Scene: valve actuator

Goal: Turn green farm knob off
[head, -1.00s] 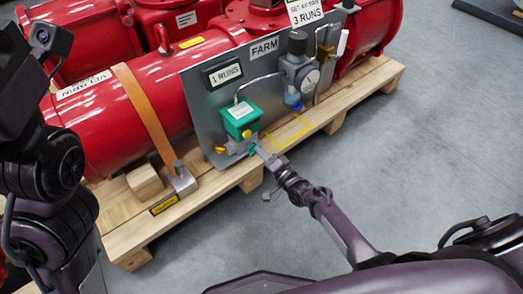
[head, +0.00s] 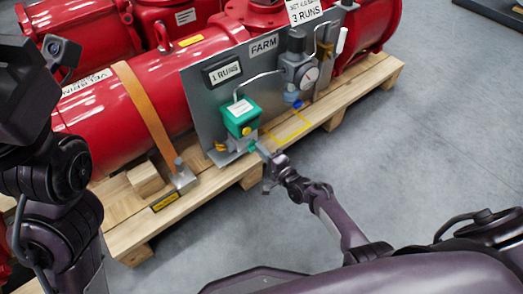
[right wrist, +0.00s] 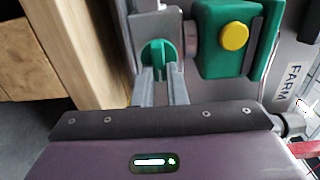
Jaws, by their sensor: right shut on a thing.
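The green farm knob (right wrist: 157,53) sits on a grey valve body below the green box (right wrist: 223,40) with its yellow button. In the right wrist view my right gripper (right wrist: 160,88) has its two grey fingers on either side of the knob, shut on it. In the head view the knob (head: 252,146) is small and partly hidden by my right gripper (head: 262,152). The green box (head: 241,117) is mounted on a grey panel (head: 205,118) labelled FARM. My left arm stands at the left of the head view; its fingers do not show.
A large red cylinder (head: 105,115) with an orange strap (head: 146,115) lies behind the panel on a wooden pallet (head: 215,183). A regulator with a gauge (head: 310,75) is right of the green box. The grey floor (head: 400,150) in front is clear.

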